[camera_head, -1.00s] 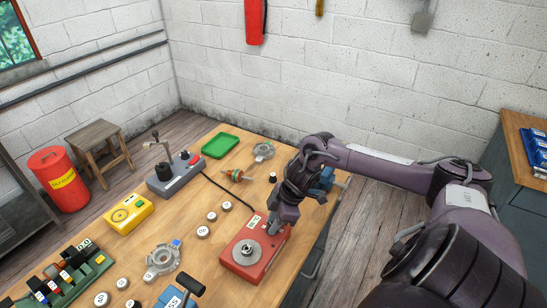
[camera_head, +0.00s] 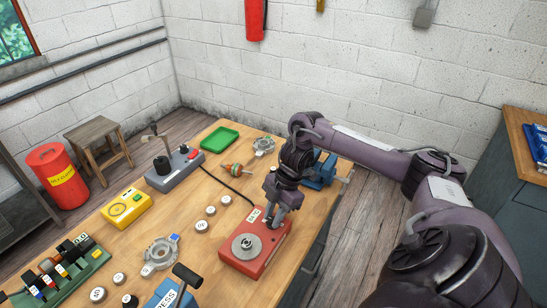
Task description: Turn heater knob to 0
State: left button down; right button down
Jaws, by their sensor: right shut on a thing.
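The heater is a red box (camera_head: 262,262) on the workbench, with a round grey plate (camera_head: 246,246) on top and a cable running off its back. My right gripper (camera_head: 271,222) points down at the far right part of the heater's top, where a small light label (camera_head: 254,216) shows beside it. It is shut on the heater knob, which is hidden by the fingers. The knob's setting cannot be read. My left gripper is not in view.
Left of the heater lie several small round parts (camera_head: 201,226) and a grey alternator housing (camera_head: 160,254). A blue press (camera_head: 168,294) with a dark handle stands in front. A blue vise (camera_head: 320,172) is behind my right gripper. A green tray (camera_head: 220,138) lies at the back.

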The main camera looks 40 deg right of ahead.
jog(key=c, duration=1.2)
grip_release()
jog(key=p+v, duration=0.1)
jog(key=v, duration=0.6)
jog(key=shift+d+r+p, duration=0.25)
jog(key=shift+r+p, duration=0.1)
jog(key=shift+p, duration=0.05)
jog(key=shift+s, duration=0.15)
